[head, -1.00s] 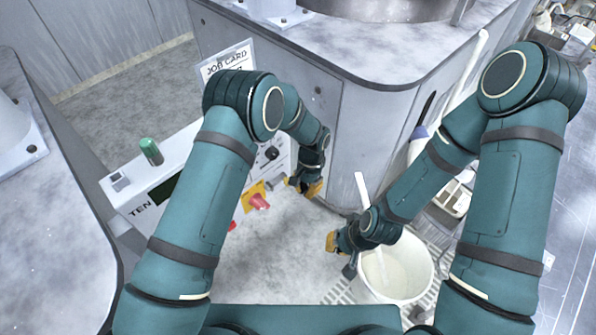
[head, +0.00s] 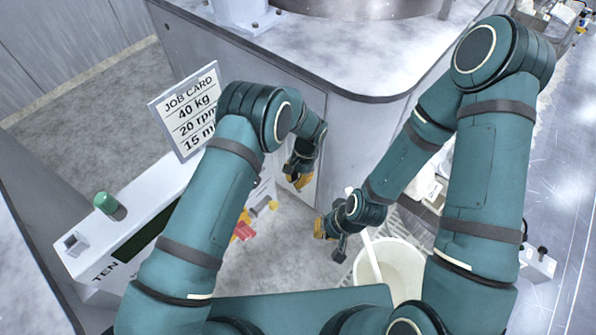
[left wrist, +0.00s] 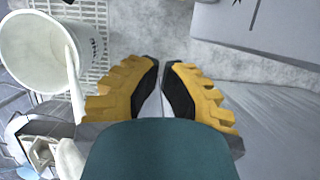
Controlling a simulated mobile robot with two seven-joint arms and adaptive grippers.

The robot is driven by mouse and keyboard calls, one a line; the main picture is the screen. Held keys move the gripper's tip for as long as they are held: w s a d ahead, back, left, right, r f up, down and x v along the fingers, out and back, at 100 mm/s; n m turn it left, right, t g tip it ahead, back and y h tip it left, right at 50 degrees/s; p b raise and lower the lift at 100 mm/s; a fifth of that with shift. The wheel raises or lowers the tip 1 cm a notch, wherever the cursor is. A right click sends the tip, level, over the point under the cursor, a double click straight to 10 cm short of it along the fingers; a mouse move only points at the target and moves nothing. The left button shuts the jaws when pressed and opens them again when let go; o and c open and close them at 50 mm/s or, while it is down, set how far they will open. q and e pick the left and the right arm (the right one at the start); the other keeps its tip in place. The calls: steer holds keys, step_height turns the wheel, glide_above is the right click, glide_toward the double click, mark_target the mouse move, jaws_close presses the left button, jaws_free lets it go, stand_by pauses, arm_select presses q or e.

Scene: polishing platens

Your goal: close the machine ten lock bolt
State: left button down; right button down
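Machine ten's white console (head: 75,253), marked TEN, shows at the lower left in the head view. Red and yellow parts (head: 243,231) sit on its front, partly behind my left arm. I cannot make out the lock bolt for certain. My left gripper (head: 300,183) is in front of the grey cabinet face, right of those parts. In the left wrist view, its yellow fingers (left wrist: 161,66) have a narrow empty gap between them. My right gripper (head: 320,229) hangs lower, near the white bucket; its finger gap is hidden.
A white bucket (head: 408,270) with a stick stands on a floor grate, and also shows in the left wrist view (left wrist: 14,62). A job card (head: 187,110) stands behind the console. The grey cabinet (head: 352,135) fills the middle. Bare floor (head: 265,270) lies between console and bucket.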

arm_select(q)
steer(key=s+a+f, duration=0.3)
steer(key=a+f, duration=0.1)
steer(key=shift+s+f, duration=0.25)
stand_by(0.3)
steer(key=s+a+p, duration=0.1)
steer(key=s+a, duration=0.2)
steer(key=shift+s+a, duration=0.15)
steer(key=shift+s, duration=0.05)
glide_toward(275, 208)
steer(key=v, duration=0.2)
steer(key=shift+s+r, duration=0.2)
steer(key=shift+r, duration=0.2)
